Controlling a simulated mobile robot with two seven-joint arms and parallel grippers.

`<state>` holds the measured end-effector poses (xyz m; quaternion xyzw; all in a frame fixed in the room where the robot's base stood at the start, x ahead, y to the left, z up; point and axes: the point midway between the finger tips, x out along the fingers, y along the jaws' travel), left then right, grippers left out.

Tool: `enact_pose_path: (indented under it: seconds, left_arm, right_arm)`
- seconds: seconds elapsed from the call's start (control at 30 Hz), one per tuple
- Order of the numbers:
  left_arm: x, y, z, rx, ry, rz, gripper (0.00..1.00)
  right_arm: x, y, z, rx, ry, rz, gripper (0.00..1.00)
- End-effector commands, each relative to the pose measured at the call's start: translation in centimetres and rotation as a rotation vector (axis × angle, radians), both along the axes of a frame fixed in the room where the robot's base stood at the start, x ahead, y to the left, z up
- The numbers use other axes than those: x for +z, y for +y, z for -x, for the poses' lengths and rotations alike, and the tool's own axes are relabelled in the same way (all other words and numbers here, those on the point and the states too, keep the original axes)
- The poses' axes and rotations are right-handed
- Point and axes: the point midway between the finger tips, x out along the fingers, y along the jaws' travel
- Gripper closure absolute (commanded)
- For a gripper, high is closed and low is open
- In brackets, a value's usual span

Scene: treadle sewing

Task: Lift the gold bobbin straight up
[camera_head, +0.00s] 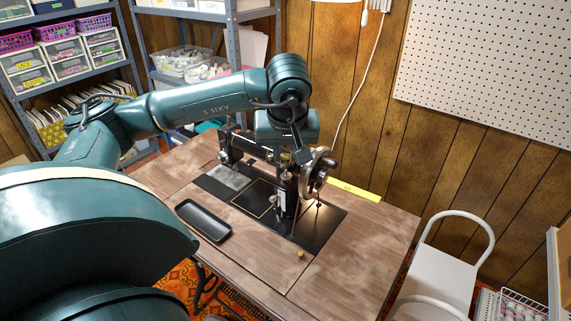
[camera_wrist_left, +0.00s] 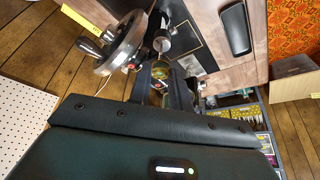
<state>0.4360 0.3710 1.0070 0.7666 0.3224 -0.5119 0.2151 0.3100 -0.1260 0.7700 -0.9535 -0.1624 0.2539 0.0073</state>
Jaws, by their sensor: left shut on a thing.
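The black treadle sewing machine (camera_head: 245,144) stands on the wooden table, its metal handwheel (camera_head: 320,168) at the right end. My left gripper (camera_head: 302,156) points down at the top of the machine beside the handwheel. In the left wrist view its two dark fingers (camera_wrist_left: 162,88) are shut on a small gold bobbin (camera_wrist_left: 160,70), mostly hidden between them. The handwheel (camera_wrist_left: 118,45) is close beside the fingers there. I cannot tell whether the bobbin is clear of the machine. My right gripper is in neither view.
A small gold-coloured piece (camera_head: 300,254) sits near the table's front edge. A yellow strip (camera_head: 354,190) lies at the back edge. A white chair (camera_head: 440,270) stands right; shelves stand back left.

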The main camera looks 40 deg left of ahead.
Motion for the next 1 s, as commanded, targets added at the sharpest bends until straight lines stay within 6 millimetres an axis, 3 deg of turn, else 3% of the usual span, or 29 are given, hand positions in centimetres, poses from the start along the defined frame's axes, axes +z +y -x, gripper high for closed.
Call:
enact_pose_path:
  seconds: [0.13,0.4,0.73,1.0]
  left_arm:
    - [3.2,0.0,-0.1,0.001,-0.006,0.002,1.00]
    - [6.6,0.0,0.0,0.000,-0.002,0.002,1.00]
    - [8.7,0.0,0.0,0.000,0.000,0.001,1.00]
    - [8.7,0.0,0.0,0.000,0.001,0.001,1.00]
  right_arm:
    - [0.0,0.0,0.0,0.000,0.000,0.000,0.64]
    - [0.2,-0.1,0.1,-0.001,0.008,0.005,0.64]
    - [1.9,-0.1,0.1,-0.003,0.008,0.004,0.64]
    - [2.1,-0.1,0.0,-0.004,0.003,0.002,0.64]
